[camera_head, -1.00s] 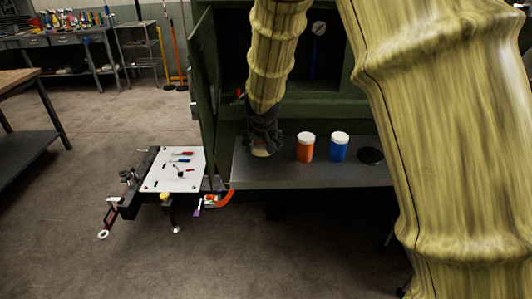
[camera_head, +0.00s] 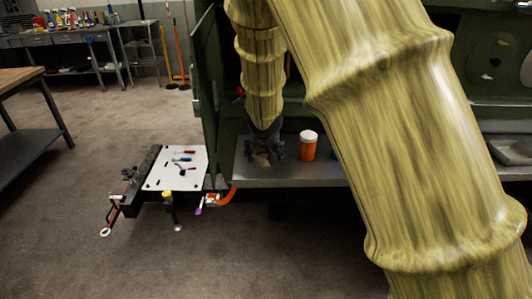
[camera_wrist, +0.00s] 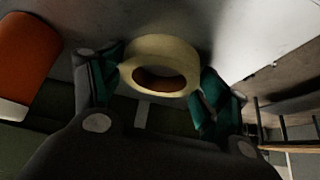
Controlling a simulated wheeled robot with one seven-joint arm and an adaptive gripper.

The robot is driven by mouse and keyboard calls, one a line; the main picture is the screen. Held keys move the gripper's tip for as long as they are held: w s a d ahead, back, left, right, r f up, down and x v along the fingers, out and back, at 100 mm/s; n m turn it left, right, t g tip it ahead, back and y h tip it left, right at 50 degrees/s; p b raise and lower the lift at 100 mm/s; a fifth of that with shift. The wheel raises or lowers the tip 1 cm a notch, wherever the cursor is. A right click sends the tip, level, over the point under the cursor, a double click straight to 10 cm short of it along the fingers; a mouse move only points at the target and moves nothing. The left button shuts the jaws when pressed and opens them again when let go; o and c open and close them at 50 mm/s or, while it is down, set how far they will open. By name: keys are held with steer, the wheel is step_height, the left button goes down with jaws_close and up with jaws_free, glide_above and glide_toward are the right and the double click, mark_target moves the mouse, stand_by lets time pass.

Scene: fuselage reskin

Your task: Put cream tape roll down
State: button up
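The cream tape roll (camera_wrist: 160,53) sits between the two fingers of my gripper (camera_wrist: 158,80) in the wrist view. The teal finger pads meet its left and right sides, and its open hole shows. In the head view, my gripper (camera_head: 264,158) is low over the left part of the grey shelf (camera_head: 310,178) of the green cabinet. Only a small cream patch of the roll (camera_head: 260,160) shows there, partly hidden by the dark fingers. It is at or very near the shelf surface; I cannot tell whether it touches.
An orange jar with a white lid (camera_head: 308,147) stands just right of my gripper. My arm hides much of the shelf to its right. A white tool board (camera_head: 165,178) on a cart stands left of the shelf. A grey tray (camera_head: 512,150) is at far right.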

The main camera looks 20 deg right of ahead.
steer(key=shift+o, duration=0.8)
steer(key=shift+r, duration=0.1)
steer(key=shift+s+r, duration=0.15)
steer(key=shift+r, duration=0.2)
steer(key=v, duration=1.1)
steer(key=shift+r, duration=0.1)
steer(key=shift+c, duration=0.4)
